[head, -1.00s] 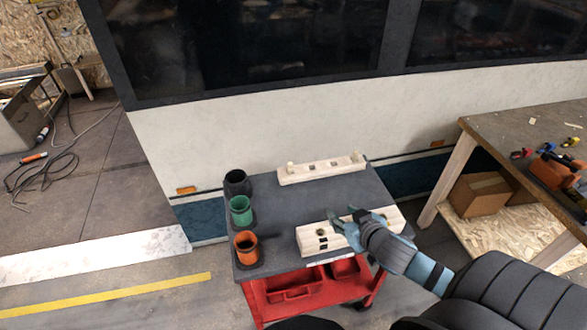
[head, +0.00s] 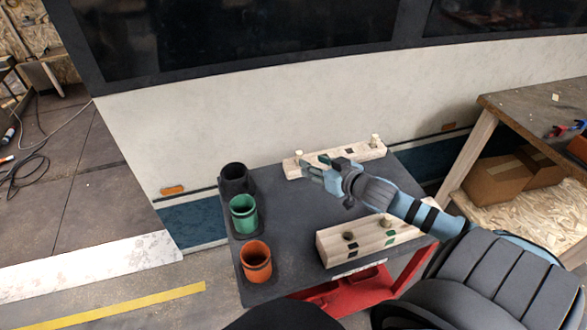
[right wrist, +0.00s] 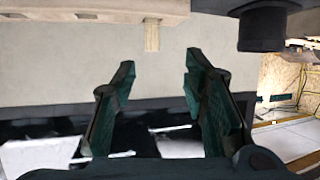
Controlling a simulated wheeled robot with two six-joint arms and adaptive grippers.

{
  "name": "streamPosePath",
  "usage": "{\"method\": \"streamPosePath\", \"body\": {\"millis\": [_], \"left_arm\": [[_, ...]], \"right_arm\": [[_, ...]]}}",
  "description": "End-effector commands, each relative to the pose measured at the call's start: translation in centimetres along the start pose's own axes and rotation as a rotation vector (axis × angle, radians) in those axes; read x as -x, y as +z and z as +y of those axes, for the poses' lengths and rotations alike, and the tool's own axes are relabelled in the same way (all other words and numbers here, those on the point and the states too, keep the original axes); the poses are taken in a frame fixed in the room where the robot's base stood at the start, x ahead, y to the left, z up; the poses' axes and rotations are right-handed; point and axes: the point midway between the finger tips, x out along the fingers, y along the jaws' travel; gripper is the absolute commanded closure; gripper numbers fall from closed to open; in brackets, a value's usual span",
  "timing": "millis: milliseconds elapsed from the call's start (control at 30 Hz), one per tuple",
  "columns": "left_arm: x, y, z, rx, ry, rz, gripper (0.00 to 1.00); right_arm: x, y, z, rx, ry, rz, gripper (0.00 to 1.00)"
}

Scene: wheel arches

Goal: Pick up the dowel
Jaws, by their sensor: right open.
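A pale wooden dowel (head: 299,155) stands at the left end of the far wooden block (head: 362,154) on the cart. In the right wrist view the dowel (right wrist: 152,36) shows beyond the fingertips, sticking out from the block (right wrist: 90,8), upside down. My right gripper (head: 315,165) is open and empty, just in front of the far block's left end. In the right wrist view its two green-padded fingers (right wrist: 160,75) are spread, with the dowel apart from them, roughly in line with the gap. Another dowel (head: 376,140) stands at the block's right end. My left gripper is not in view.
A black cup (head: 235,181), a green cup (head: 243,214) and an orange cup (head: 256,262) line the left edge of the grey cart top (head: 290,225). A near wooden block (head: 372,240) sits at the front. A white vehicle wall (head: 240,125) stands behind; a workbench (head: 540,115) is at right.

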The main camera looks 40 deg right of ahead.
Motion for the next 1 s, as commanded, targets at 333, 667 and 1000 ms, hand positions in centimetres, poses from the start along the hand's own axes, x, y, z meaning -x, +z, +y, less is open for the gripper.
{"method": "streamPosePath", "body": {"millis": [333,667,1000], "left_arm": [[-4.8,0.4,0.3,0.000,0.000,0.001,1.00],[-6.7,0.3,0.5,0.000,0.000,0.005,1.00],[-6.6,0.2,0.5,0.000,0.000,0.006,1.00]], "right_arm": [[-6.3,0.6,1.0,-0.008,0.017,-0.001,0.60],[-10.7,0.1,0.9,-0.004,0.013,-0.004,0.60],[-10.6,-0.1,0.8,-0.004,0.012,-0.004,0.95]]}}
